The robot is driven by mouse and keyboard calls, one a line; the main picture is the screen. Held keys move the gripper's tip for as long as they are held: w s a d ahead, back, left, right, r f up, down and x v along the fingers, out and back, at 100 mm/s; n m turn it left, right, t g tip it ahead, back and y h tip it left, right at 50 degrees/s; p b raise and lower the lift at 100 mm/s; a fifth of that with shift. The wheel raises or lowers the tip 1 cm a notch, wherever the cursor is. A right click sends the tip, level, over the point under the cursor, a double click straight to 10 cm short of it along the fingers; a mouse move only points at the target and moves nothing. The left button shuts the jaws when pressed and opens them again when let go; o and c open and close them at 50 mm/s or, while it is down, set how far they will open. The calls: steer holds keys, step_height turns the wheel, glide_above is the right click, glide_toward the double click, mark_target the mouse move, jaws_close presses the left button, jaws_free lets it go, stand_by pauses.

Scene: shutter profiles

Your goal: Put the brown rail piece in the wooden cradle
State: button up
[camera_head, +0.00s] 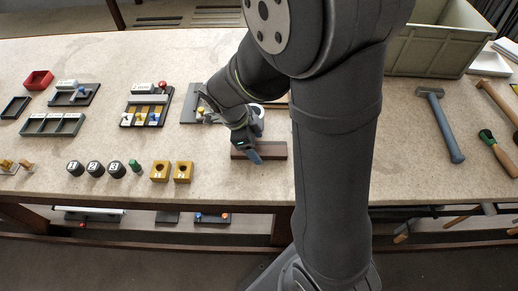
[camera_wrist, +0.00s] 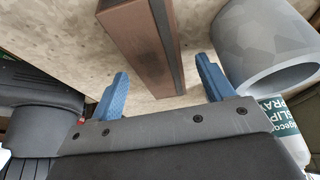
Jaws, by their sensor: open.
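The brown rail piece (camera_head: 276,151) lies on the bench beneath my gripper (camera_head: 252,152) in the head view. In the wrist view the rail piece (camera_wrist: 140,38) is a long brown bar with a dark side, running from the top edge toward my gripper (camera_wrist: 164,86). The two blue fingers are apart, with the near end of the rail between them. Bench shows on both sides of the rail, and I cannot tell how high the fingers are above it. I cannot make out the wooden cradle for certain; my arm hides part of the bench.
In the wrist view, a grey hollow cylinder (camera_wrist: 262,42) and a labelled bottle (camera_wrist: 284,118) are close to the right finger. In the head view, yellow blocks (camera_head: 183,173) stand left of the rail, a hammer (camera_head: 440,125) and a grey bin (camera_head: 445,48) to the right.

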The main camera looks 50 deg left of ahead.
steer(key=shift+w+d+f, duration=0.1)
steer(key=shift+d+f, duration=0.05)
steer(key=shift+f, duration=0.25)
steer(key=shift+c, duration=0.4)
steer(key=c, duration=1.1)
steer(key=shift+r, duration=0.15)
